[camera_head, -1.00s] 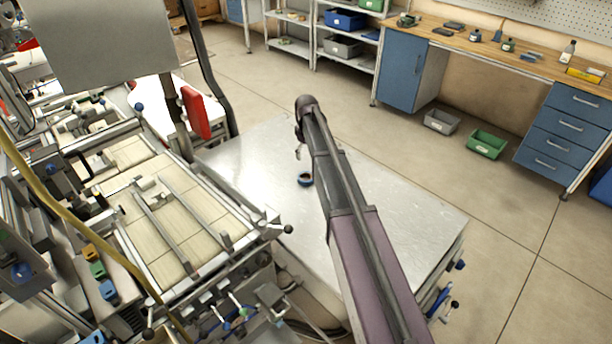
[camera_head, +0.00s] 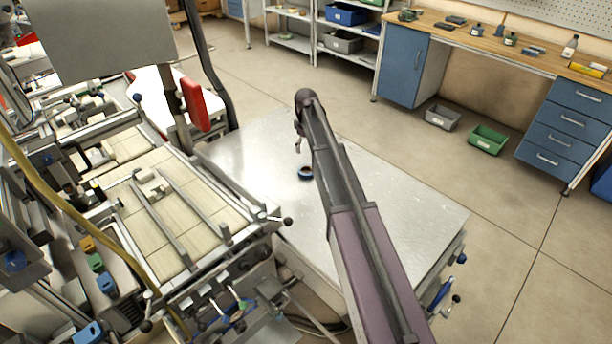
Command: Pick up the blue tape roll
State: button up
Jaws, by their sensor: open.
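The blue tape roll (camera_head: 305,173) lies on the bare metal tabletop (camera_head: 400,215), just left of my arm. It is small, a dark ring with a blue side. My gripper (camera_head: 298,147) hangs from the far end of my arm, above and slightly left of the roll in the picture. It is open, with nothing seen in it. It looks apart from the roll, but its exact height above the table cannot be told. My arm hides part of the tabletop.
A machine with rails and a tiled bed (camera_head: 165,215) stands along the table's left side. A red panel (camera_head: 196,105) and a dark hose stand behind it. The tabletop right of my arm is clear. A workbench (camera_head: 490,45) stands farther back.

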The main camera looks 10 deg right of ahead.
jog(key=b, duration=0.6)
send_over(306, 170)
jog(key=s, duration=0.2)
jog(key=shift+a+f, duration=0.2)
jog(key=shift+f, duration=3.1)
jog(key=shift+f+b, duration=2.6)
jog(key=c, duration=0.7)
